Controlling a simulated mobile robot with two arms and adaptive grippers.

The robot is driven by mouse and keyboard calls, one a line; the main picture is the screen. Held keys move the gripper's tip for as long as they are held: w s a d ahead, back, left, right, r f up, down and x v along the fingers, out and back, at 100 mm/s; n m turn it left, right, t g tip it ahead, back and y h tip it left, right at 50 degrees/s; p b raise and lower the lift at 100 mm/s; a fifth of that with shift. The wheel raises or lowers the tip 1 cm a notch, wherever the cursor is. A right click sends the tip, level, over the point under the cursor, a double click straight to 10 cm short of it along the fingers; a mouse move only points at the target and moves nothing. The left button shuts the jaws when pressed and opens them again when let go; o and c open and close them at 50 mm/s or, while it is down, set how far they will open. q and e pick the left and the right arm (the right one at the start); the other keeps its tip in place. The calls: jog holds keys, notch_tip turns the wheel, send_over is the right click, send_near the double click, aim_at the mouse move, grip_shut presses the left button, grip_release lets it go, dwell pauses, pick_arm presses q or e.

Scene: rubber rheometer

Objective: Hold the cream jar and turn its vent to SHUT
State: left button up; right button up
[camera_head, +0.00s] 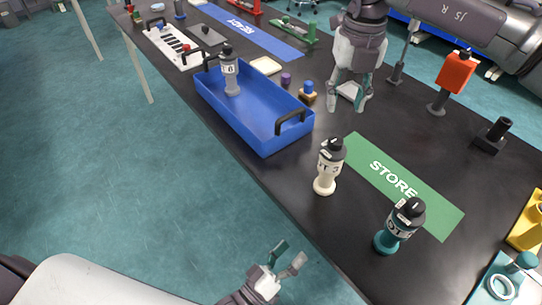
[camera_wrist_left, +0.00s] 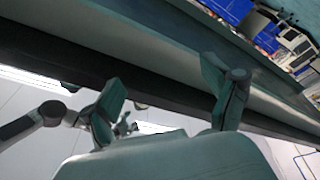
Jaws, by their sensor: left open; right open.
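The cream jar (camera_head: 325,178) stands upright on the black table near its front edge. It has a dark cap with a small light mark on top and a label around its neck; the vent's setting is too small to read. My left gripper (camera_head: 288,257) is open and empty off the table's front edge, below and left of the jar. Its open fingers also show in the left wrist view (camera_wrist_left: 165,90), with no jar between them. My right gripper (camera_head: 347,106) is open and empty, pointing down over the table behind the cream jar.
A green STORE mat (camera_head: 436,210) lies right of the cream jar. A teal jar (camera_head: 386,241) stands at its front edge. A blue tray (camera_head: 262,132) holds a grey jar (camera_head: 231,80). A red sign (camera_head: 455,73) and black stand (camera_head: 491,137) are at right.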

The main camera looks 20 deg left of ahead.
pick_arm(q)
notch_tip(320, 180, up, 11)
jog(key=s+n+t+h, duration=0.1)
jog(key=s+n+t, duration=0.1)
jog(key=n+t, duration=0.2)
jog(key=m+g+h, duration=0.7)
jog(key=m+g, duration=1.2)
jog(key=m, duration=0.4)
send_near(330, 163)
jog(key=w+a+f, duration=0.2)
jog(key=a+f, duration=0.1)
jog(key=shift+a+f, duration=0.15)
jog(key=d, duration=0.4)
jog(key=w+d, duration=0.1)
jog(key=d, duration=0.4)
jog(key=w+d, duration=0.1)
jog(key=d, duration=0.3)
jog(key=shift+w+d, duration=0.1)
jog(key=shift+d, duration=0.1)
jog(key=shift+c, duration=0.2)
